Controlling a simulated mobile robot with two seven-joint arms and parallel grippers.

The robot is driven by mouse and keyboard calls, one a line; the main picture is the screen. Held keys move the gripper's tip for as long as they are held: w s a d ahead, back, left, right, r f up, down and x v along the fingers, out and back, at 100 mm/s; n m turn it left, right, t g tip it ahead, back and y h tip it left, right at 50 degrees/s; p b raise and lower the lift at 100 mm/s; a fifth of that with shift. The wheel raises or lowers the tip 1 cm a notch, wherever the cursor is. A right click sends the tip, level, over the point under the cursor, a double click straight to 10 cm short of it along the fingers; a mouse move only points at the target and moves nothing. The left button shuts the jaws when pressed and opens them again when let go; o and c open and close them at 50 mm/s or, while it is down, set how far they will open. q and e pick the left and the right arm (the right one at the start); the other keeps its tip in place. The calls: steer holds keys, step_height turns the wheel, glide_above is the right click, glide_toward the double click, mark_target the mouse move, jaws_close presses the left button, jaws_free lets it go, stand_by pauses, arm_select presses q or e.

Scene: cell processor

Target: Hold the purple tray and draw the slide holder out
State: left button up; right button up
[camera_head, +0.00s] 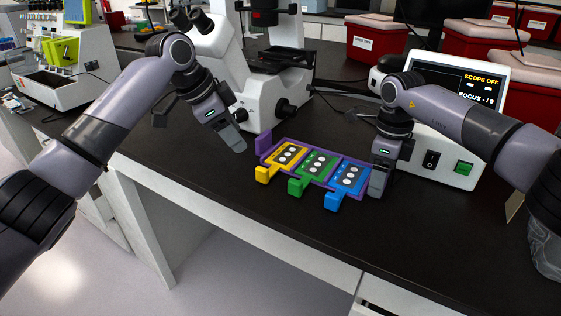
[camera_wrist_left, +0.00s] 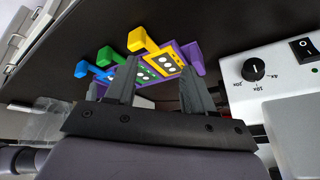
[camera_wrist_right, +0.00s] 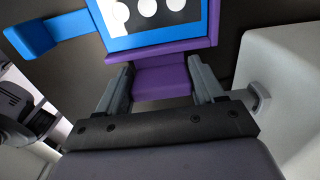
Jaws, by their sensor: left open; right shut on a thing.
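The purple tray (camera_head: 262,144) lies on the black bench and bears three slide holders with handles toward the front edge. They are a yellow holder (camera_head: 262,174), a green holder (camera_head: 296,187) and a blue holder (camera_head: 332,201). My right gripper (camera_head: 376,190) is at the tray's right end. In the right wrist view its fingers (camera_wrist_right: 160,85) are shut on the tray's purple end tab (camera_wrist_right: 163,82). My left gripper (camera_head: 238,146) is open and empty, above and left of the tray's left end. In the left wrist view its fingers (camera_wrist_left: 158,85) stand apart, with the tray and holders beyond them.
A white microscope (camera_head: 262,95) stands behind the tray. A control box with a screen (camera_head: 470,90) stands behind my right gripper. Red bins (camera_head: 378,42) are at the back. The bench's front edge runs close to the holder handles; bench room left of the tray is clear.

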arm_select(q)
steer(key=w+r+t+y, duration=0.4)
steer(key=w+r+t, duration=0.3)
steer(key=w+t, duration=0.4)
step_height(320, 180, up, 8)
steer(key=d+m+t+h, duration=0.1)
steer(key=m+t+h, duration=0.3)
steer(key=m+t, duration=0.2)
steer(key=m+g+h, duration=1.1)
steer(key=m+g, duration=0.1)
steer(key=m, duration=1.2)
glide_above(258, 171)
steer(key=d, duration=0.2)
step_height(258, 171, down, 6)
steer(key=s+a+f+m+g+y, duration=0.1)
steer(key=a+f+y, duration=0.1)
steer(key=f, duration=0.2)
steer(key=s+a+f+m+y, duration=0.1)
steer(key=a+f+y, duration=0.1)
steer(key=a+f, duration=0.1)
steer(key=s+a+f+m+g+y, duration=0.1)
steer(key=a+f+y, duration=0.1)
steer(key=f, duration=0.3)
steer(key=shift+s+a+f+m+g+y, duration=0.2)
steer(key=shift+s+a+m+g+y, duration=0.1)
steer(key=shift+s+a+y, duration=0.1)
steer(key=shift+f, duration=0.15)
steer(key=shift+w+d+f, duration=0.2)
steer(key=shift+d+f, duration=0.05)
steer(key=shift+x, duration=4)
